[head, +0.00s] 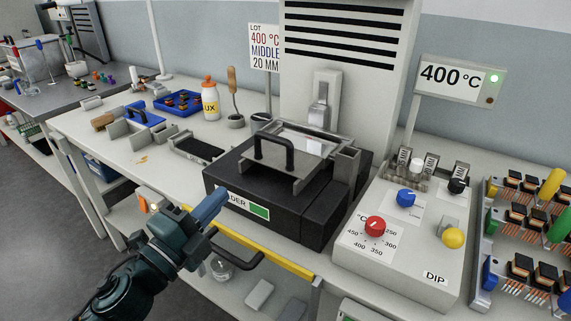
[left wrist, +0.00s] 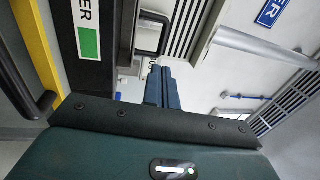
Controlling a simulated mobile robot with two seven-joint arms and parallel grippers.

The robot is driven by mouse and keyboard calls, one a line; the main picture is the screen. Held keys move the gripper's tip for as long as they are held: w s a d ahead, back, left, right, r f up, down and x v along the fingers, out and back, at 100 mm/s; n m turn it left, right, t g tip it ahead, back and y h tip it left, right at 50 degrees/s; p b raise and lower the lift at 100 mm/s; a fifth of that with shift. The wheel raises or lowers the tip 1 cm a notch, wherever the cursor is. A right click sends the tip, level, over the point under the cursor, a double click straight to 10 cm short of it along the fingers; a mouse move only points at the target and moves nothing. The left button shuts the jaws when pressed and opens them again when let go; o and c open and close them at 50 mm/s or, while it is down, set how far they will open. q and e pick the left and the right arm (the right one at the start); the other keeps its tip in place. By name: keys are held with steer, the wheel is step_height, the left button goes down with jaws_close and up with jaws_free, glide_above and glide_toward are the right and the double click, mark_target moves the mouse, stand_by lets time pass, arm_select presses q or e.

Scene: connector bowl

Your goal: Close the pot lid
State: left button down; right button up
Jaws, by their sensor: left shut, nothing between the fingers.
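The black solder pot (head: 270,213) stands on the bench with a partly covered "SOLDER" label and a green square on its front. Its grey lid plate (head: 277,178) with a black handle (head: 274,151) sits at the front part of the top. A bright shiny surface (head: 308,141) shows behind the plate. My left gripper (head: 222,194) is shut and empty, in front of the pot's left front corner and below the lid handle. The left wrist view shows its blue fingers (left wrist: 163,88), the pot front (left wrist: 88,73) and the handle (left wrist: 152,33). My right gripper is not in view.
A control box (head: 400,238) with knobs stands right of the pot, with coil racks (head: 530,232) beyond. A grey tray (head: 198,149), a flux bottle (head: 210,104) and a blue tray (head: 177,101) stand left. A yellow strip (head: 270,253) and dark bar handle (head: 238,262) run along the bench front.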

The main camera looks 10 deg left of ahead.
mark_target(271, 141)
arm_select(q)
steer(key=p+x, duration=0.1)
steer(key=x, duration=0.3)
steer(key=p+x, duration=0.1)
steer(key=x, duration=0.3)
steer(key=p+x, duration=0.1)
steer(key=x, duration=0.3)
steer(key=shift+w+d+r, duration=0.15)
steer(key=shift+w+r, duration=0.15)
steer(key=shift+r, duration=0.1)
steer(key=shift+w+d+p, duration=0.15)
steer(key=shift+w+p, duration=0.15)
steer(key=shift+w, duration=0.2)
steer(key=x, duration=0.3)
steer(key=f+x, duration=0.1)
steer(key=x, duration=0.2)
steer(key=b+x, duration=0.1)
steer(key=x, duration=0.2)
steer(key=shift+w+d+f, duration=0.15)
steer(key=shift+w+f, duration=0.15)
steer(key=shift+f, duration=0.15)
steer(key=shift+r, duration=0.3)
